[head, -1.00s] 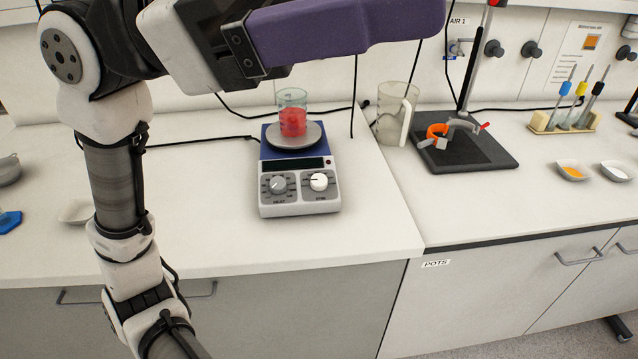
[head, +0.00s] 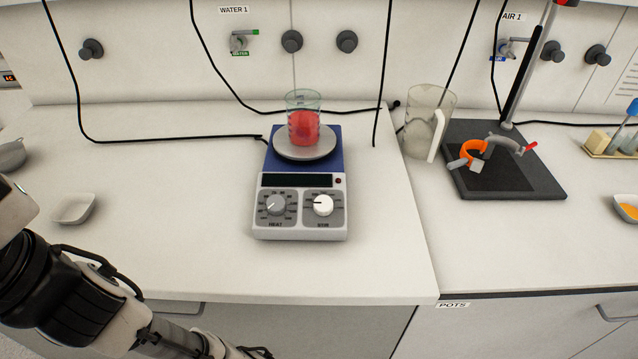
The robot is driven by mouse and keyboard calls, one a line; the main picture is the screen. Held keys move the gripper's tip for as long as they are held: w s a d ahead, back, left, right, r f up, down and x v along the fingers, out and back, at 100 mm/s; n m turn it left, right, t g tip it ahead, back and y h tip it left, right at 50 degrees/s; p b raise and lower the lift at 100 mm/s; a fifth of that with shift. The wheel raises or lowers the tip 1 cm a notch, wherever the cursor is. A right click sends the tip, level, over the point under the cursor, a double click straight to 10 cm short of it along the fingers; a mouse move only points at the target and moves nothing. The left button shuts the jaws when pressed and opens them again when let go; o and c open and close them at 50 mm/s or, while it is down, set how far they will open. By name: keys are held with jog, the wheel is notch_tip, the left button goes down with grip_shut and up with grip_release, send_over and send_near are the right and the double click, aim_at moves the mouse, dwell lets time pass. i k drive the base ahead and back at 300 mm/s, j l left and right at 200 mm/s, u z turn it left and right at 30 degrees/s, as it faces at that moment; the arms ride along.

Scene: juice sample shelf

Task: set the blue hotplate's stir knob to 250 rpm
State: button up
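The blue hotplate (head: 333,160) stands on the left bench in the head view, its grey control panel facing me. Its stir knob (head: 323,205) is white, at the panel's right, with a dark pointer mark toward the left. The scale numbers are too small to read. The grey heat knob (head: 275,205) is at the panel's left. The display (head: 297,181) is dark. A glass beaker with red liquid (head: 304,128) stands on the round plate (head: 285,151). My gripper is not in view; only part of my arm shows at the lower left.
A clear jug (head: 421,125) stands right of the hotplate. Beyond it is a stand with a dark base (head: 545,187) and an orange clamp. A white dish (head: 74,209) lies at the left. The bench in front of the hotplate is clear. Black cables run behind it.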

aim_at(323, 205)
jog(key=k+j, duration=0.2)
jog(key=j, duration=0.2)
jog(key=k+j, duration=0.2)
jog(key=j, duration=0.25)
jog(key=k+j, duration=0.2)
jog(key=j, duration=0.2)
